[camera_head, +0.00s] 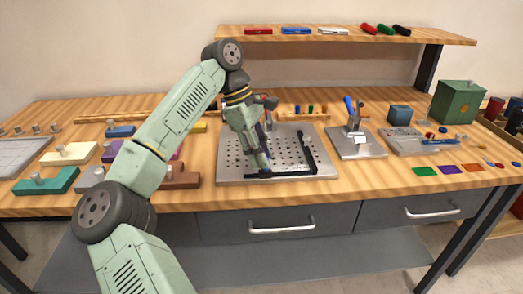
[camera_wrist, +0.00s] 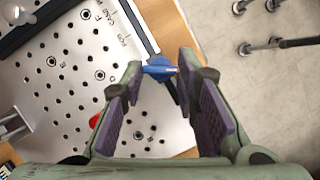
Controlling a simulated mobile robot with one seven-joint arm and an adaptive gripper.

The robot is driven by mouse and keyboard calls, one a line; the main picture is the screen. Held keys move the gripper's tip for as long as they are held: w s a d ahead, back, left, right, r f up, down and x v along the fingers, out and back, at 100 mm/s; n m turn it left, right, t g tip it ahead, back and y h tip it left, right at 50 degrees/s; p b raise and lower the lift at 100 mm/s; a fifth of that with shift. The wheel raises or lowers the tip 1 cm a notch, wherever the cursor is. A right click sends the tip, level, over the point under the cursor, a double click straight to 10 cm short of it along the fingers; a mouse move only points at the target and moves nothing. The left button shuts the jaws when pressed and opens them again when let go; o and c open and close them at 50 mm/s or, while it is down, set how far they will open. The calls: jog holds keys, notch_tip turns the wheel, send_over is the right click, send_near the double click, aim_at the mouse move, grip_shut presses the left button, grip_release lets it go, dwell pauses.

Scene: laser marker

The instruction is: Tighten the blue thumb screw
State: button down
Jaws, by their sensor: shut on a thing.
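The blue thumb screw (camera_wrist: 159,68) shows in the wrist view between my fingertips, at a black bar along the edge of the perforated metal plate (camera_wrist: 60,99). My gripper (camera_wrist: 161,66), with purple finger pads, is shut on it. In the head view my gripper (camera_head: 264,168) reaches down to the front edge of the plate (camera_head: 229,172), at the black L-shaped fence (camera_head: 308,150). The screw is hidden there by the gripper.
A red part (camera_wrist: 95,121) shows partly behind a finger in the wrist view. A fixture with a blue-handled clamp (camera_head: 350,106) stands right of the plate. Colored blocks with knobs, such as a teal one (camera_head: 47,181), lie left. A shelf (camera_head: 345,37) spans the back.

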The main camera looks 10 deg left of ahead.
dwell(0.3)
jog(key=c, duration=1.2)
grip_release()
jog(key=shift+c, duration=0.2)
jog(key=v, duration=1.2)
jog(key=shift+w+d, duration=0.1)
